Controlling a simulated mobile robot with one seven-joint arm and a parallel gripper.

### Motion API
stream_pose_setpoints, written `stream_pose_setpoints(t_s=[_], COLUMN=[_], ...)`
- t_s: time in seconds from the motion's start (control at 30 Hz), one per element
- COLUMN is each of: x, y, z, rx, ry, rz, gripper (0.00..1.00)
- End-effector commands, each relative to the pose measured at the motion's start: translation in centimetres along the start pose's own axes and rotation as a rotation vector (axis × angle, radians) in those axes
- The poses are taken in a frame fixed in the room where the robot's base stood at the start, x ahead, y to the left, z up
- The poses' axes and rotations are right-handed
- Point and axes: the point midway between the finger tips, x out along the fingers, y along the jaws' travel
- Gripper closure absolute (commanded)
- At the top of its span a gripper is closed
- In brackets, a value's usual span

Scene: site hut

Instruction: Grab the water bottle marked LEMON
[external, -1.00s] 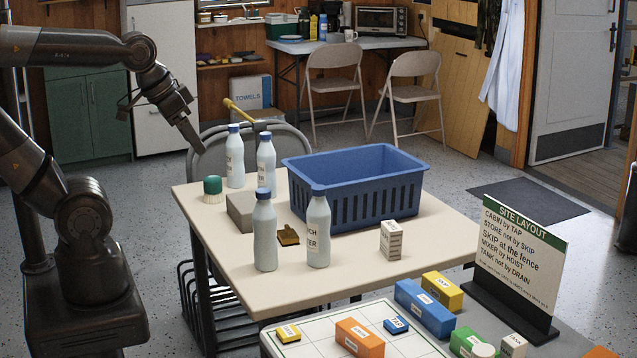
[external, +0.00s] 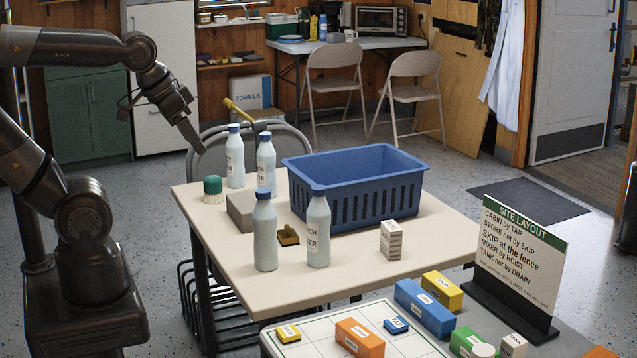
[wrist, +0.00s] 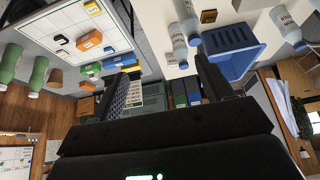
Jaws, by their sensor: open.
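Several white water bottles with blue caps stand upright on the cream table. Two are at the back left, the left bottle (external: 235,160) and the right bottle (external: 266,165). Two are nearer, the front left bottle (external: 264,235) and the front right bottle (external: 318,235). The front right label partly shows "CH"; I cannot read LEMON on any bottle. Bottles also show in the wrist view, at the crate's left (wrist: 180,45) and right (wrist: 287,27). My gripper (external: 194,135) is raised left of the back bottles. In the wrist view my gripper (wrist: 162,65) is open and empty.
A blue crate (external: 350,204) stands behind the front bottles. A site layout sign (external: 518,260) and coloured blocks are at the front right.

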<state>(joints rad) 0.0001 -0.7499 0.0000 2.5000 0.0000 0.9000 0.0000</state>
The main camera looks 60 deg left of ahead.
Motion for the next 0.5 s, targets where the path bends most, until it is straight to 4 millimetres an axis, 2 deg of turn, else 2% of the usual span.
stream_pose_setpoints(t_s=[0.33,0.43,0.5], x=[0.0,0.1,0.2], y=[-0.2,-0.7,-1.4], z=[-0.5,-2.0,-3.8], rx=[-0.003,-0.012,-0.021], ry=[-0.001,-0.008,-0.015], rz=[-0.003,-0.013,-0.024], gripper=[0.28,0.28,0.28])
